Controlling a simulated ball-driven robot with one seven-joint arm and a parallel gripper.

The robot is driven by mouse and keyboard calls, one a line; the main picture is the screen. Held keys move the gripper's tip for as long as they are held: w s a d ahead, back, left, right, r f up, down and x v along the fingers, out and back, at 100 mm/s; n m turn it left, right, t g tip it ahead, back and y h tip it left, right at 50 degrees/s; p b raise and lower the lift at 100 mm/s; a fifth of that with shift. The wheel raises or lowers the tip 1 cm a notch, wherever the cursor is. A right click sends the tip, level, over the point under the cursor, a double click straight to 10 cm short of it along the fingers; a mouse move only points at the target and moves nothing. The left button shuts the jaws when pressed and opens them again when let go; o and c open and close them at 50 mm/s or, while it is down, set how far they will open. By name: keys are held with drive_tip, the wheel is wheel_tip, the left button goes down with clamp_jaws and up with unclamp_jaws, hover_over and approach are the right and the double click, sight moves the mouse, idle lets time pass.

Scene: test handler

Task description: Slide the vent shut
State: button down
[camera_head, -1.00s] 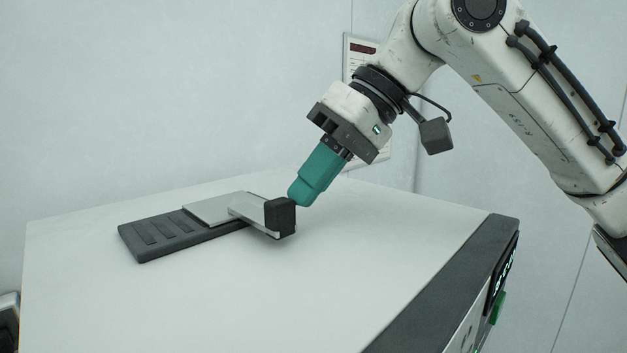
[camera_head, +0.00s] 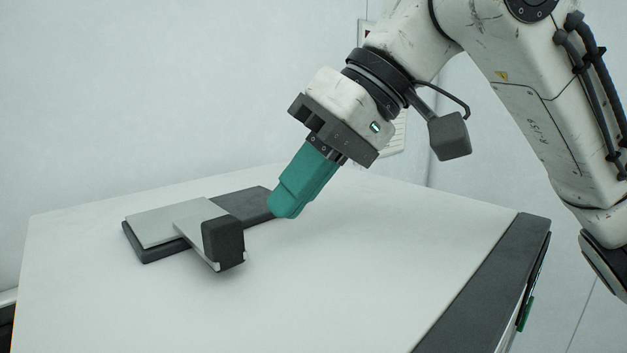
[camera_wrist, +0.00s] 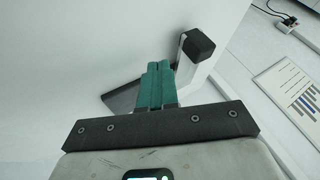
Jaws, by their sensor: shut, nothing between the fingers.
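The vent has a dark base (camera_head: 243,207) lying on the white top, with a silver sliding plate (camera_head: 165,223) at its left end. The plate covers the area of the slots, and no slots show. A bracket on the plate carries a black block handle (camera_head: 223,239). My gripper (camera_head: 284,213) has teal fingers, shut and empty, pointing down to the right of the handle, with a gap between them in the picture. In the wrist view the shut fingers (camera_wrist: 158,85) are left of the handle (camera_wrist: 198,45), and part of the dark base (camera_wrist: 122,97) shows beside them.
The white top (camera_head: 340,290) is clear in front and to the right. A dark grey edge strip (camera_head: 480,285) runs along its right side. A wall stands behind, with a posted sheet (camera_wrist: 292,85) in the wrist view.

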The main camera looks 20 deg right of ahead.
drive_tip(key=d, duration=0.1)
drive_tip(key=d+r, duration=0.1)
drive_tip(key=d, duration=0.1)
drive_tip(key=shift+r+b, duration=0.25)
drive_tip(key=shift+b, duration=0.05)
drive_tip(key=b+v, duration=0.1)
drive_tip(key=v, duration=0.6)
drive_tip(key=shift+r, duration=0.5)
drive_tip(key=shift+s+a, duration=0.1)
